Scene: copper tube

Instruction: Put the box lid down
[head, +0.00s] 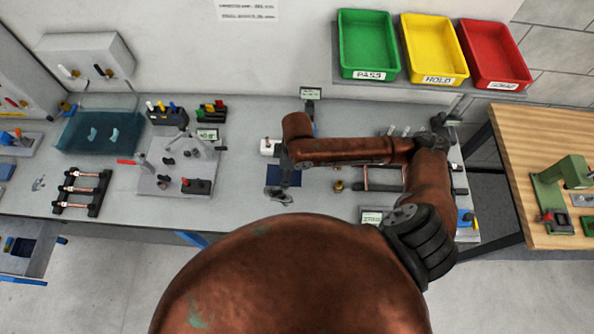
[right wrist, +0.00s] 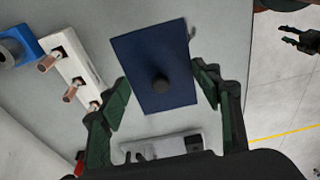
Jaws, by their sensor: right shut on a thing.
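The box lid is a dark blue flat plate (head: 281,172) with a round black knob (right wrist: 160,83). It shows near the middle of the bench in the head view, and its face (right wrist: 150,50) fills the centre of the right wrist view. My right gripper (right wrist: 162,95) has its green fingers at the lid's two sides and is shut on it. In the head view this gripper (head: 279,190) is small and partly hidden by my arm. The gap between lid and bench is unclear. A dark pronged shape (right wrist: 302,40), perhaps my left gripper, shows over the floor.
A white block with copper tubes (right wrist: 72,70) stands beside the lid. A grey fixture plate (head: 175,175), a copper tube rack (head: 82,190) and a teal tray (head: 100,132) are to the left. Green, yellow and red bins (head: 367,45) sit behind. Bare bench lies left of the lid.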

